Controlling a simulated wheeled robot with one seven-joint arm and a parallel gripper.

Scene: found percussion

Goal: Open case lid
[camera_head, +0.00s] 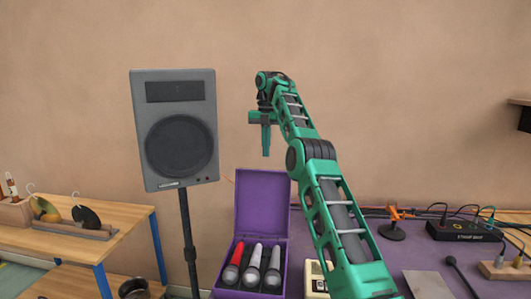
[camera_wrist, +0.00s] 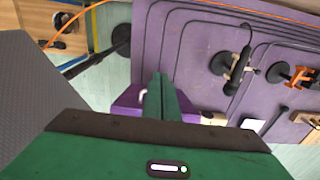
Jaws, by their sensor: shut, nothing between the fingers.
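The purple case (camera_head: 234,293) stands on the table in the head view with its lid (camera_head: 262,202) raised about upright at the back. Three microphones, one red (camera_head: 234,262) and two pale (camera_head: 263,262), lie inside the case. My gripper (camera_head: 266,152) points down above the lid's top edge, apart from it, with its fingers together and empty. In the wrist view the shut fingers (camera_wrist: 161,85) partly cover a purple part of the case (camera_wrist: 128,101).
A grey speaker (camera_head: 178,140) on a stand rises left of my gripper. A wooden bench (camera_head: 130,215) with cymbals is at the left. The purple table (camera_head: 340,212) holds an orange clamp-like item (camera_head: 392,222), a black box (camera_head: 462,231) and cables at the right.

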